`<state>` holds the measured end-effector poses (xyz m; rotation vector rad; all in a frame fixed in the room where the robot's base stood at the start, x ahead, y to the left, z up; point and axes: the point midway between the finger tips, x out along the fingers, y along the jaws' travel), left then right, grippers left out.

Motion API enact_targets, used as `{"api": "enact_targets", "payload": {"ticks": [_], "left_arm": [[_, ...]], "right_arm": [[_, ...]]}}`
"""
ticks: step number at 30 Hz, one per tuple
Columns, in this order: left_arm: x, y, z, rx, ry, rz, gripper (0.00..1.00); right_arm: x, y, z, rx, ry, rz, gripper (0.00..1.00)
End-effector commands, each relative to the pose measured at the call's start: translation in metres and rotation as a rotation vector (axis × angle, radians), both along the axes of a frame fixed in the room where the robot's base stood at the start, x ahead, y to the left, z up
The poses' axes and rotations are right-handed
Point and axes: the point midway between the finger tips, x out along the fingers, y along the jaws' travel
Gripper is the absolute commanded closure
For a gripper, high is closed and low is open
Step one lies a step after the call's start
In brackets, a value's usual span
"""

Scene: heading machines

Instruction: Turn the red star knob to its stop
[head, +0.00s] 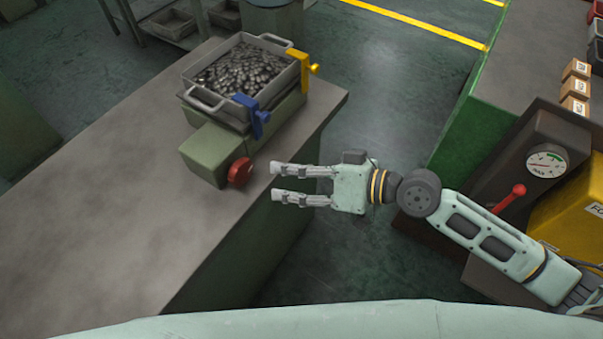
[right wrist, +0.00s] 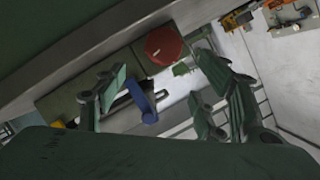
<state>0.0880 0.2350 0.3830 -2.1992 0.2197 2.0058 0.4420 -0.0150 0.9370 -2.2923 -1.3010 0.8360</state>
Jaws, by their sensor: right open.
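The red star knob (head: 239,172) is on the end of a green box-shaped fixture (head: 213,150) on the grey bench. My right gripper (head: 274,182) is open and empty, just to the right of the knob, with its fingers pointing left towards it and a small gap between. In the right wrist view the red knob (right wrist: 163,46) shows ahead, beyond the two spread fingers (right wrist: 160,95) and above the middle of the gap between them. My left gripper is not in the head view.
A metal tray of small parts (head: 187,93) sits on the fixture, with a blue clamp (head: 249,106) and a yellow clamp (head: 303,65). The bench (head: 90,215) is clear at front left. A gauge (head: 546,161) and red lever (head: 517,191) stand at right.

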Motion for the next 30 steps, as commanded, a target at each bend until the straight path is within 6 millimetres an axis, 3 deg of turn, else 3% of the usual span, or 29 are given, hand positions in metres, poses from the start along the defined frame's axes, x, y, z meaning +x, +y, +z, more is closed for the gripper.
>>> {"api": "enact_targets", "payload": {"ticks": [6,17,23,30], "left_arm": [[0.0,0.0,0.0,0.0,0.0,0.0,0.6],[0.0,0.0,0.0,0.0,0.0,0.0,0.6],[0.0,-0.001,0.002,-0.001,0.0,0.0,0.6],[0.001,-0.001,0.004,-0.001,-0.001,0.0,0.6]], "right_arm": [[-0.006,-0.014,0.005,0.0,0.0,0.0,0.36],[-0.005,-0.013,0.002,-0.002,-0.02,-0.007,0.35],[0.013,0.01,-0.031,-0.055,-0.331,-0.088,0.35],[-0.001,0.047,-0.044,-0.119,-0.725,-0.123,0.35]]}}
